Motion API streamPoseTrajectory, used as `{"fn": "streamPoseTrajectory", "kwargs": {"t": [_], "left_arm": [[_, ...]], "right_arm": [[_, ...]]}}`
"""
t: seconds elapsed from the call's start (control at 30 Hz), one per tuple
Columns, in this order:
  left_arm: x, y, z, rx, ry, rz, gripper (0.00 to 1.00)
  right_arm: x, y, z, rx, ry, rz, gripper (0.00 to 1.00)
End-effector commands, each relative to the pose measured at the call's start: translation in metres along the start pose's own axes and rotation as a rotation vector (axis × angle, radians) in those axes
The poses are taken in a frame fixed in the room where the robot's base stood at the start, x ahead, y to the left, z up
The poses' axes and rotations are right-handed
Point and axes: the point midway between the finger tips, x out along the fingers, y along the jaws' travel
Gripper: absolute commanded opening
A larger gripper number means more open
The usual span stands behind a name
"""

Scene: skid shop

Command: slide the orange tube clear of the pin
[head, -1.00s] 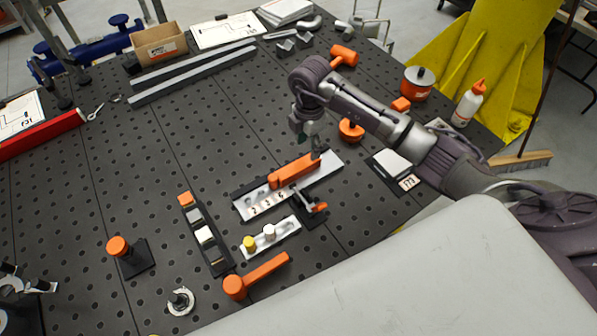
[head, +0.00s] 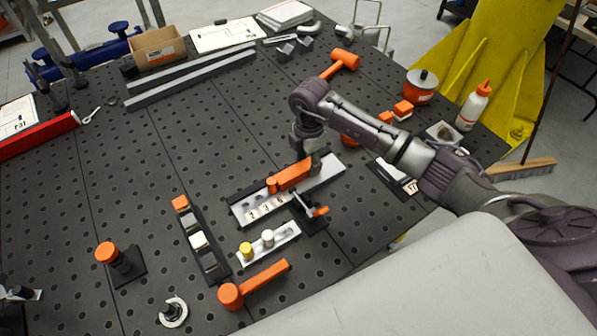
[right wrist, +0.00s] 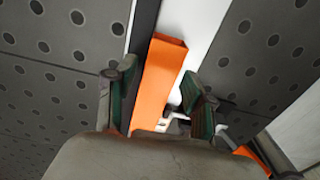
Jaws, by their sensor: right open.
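The orange tube (head: 292,176) lies along a pale numbered strip (head: 330,172) on a dark base, near the middle of the table. A short upright orange piece (head: 271,186) shows at its left end; I cannot tell whether it is the pin. My right gripper (head: 311,165) is at the tube's right part, pointing down. In the right wrist view, the tube (right wrist: 160,80) runs between the two open fingers of the gripper (right wrist: 160,100), with gaps beside it. The tube's square open end faces away at the top. My left gripper is not in view.
A clamp with an orange tip (head: 318,211) stands just in front of the strip. A small plate with yellow and white pegs (head: 268,247) and an orange handle (head: 255,283) lie nearer. An orange mallet (head: 343,62) lies behind.

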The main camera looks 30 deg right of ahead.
Motion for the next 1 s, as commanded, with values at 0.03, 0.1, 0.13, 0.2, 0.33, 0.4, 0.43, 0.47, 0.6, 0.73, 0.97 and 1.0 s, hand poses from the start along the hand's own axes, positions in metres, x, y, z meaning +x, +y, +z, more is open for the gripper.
{"fn": "streamPoseTrajectory", "kwargs": {"t": [0.03,0.1,0.13,0.2,0.33,0.4,0.43,0.47,0.6,0.73,0.97,1.0], "left_arm": [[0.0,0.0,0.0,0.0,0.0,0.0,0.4],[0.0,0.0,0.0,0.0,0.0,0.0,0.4],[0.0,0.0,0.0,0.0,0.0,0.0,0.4],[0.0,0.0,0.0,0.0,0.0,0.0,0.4],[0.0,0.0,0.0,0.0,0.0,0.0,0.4],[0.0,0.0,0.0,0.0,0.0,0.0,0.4],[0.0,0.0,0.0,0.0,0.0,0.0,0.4],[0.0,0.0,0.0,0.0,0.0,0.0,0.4],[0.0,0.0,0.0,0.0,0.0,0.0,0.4],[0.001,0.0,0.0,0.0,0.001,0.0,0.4],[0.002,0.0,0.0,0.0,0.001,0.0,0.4],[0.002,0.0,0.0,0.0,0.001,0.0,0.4]], "right_arm": [[0.0,0.0,0.0,0.0,0.0,0.0,0.53],[0.0,0.0,0.0,0.0,0.0,0.0,0.46],[0.0,0.0,0.0,0.0,0.0,0.0,0.41],[0.0,0.0,0.0,0.0,0.0,0.0,0.3],[0.0,0.0,0.0,0.0,0.0,0.0,0.11],[0.0,0.0,0.0,0.0,0.0,0.0,0.11],[0.0,0.0,0.0,0.0,0.0,0.0,0.11],[0.0,0.0,0.0,0.0,0.0,0.0,0.11],[0.0,0.0,0.0,0.0,0.0,0.0,0.11],[0.0,0.0,0.002,0.0,0.0,0.0,0.11],[0.0,0.0,0.009,0.001,-0.001,0.0,0.11],[0.0,0.0,0.011,0.001,-0.001,0.0,0.11]]}}
